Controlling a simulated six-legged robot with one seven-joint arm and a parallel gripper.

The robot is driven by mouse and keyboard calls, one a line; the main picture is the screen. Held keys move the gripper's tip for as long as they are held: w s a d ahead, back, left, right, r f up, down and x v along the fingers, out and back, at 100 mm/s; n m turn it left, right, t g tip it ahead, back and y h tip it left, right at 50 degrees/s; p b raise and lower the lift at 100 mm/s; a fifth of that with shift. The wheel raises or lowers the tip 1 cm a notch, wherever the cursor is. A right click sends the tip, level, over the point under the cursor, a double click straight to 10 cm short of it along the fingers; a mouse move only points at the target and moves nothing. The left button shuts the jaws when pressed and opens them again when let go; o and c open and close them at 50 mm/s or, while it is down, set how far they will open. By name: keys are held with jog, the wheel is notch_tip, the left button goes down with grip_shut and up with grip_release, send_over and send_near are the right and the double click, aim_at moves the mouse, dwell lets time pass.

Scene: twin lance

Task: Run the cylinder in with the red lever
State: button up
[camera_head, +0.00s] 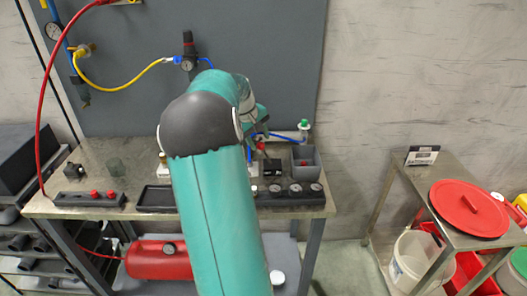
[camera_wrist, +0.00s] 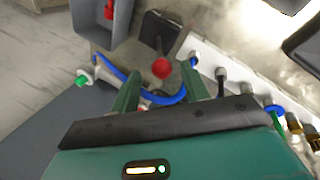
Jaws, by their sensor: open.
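The red lever's round knob (camera_wrist: 161,68) shows in the wrist view, in front of a black base block (camera_wrist: 160,30). My gripper (camera_wrist: 160,74) is open, with one green finger on each side of the knob in the picture. I cannot tell whether the fingertips reach down to its depth, and no contact shows. In the head view the red knob (camera_head: 262,146) is small, above the black block (camera_head: 272,168). What looks like the cylinder, with a green tip (camera_wrist: 82,80), lies left of my fingers, partly hidden by them. The green tip (camera_head: 304,124) also shows in the head view.
A grey bin (camera_wrist: 123,20) holding a red part stands close to the lever. A white bar (camera_wrist: 213,68) with fittings runs along the right, and a blue hose (camera_wrist: 178,98) loops behind my fingers. A row of black-based gauges (camera_head: 290,190) lines the bench's front edge.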

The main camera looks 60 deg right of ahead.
aim_at(262, 148)
jog(key=x, duration=0.7)
jog(key=shift+w+a, duration=0.1)
jog(key=shift+c, duration=0.5)
grip_shut()
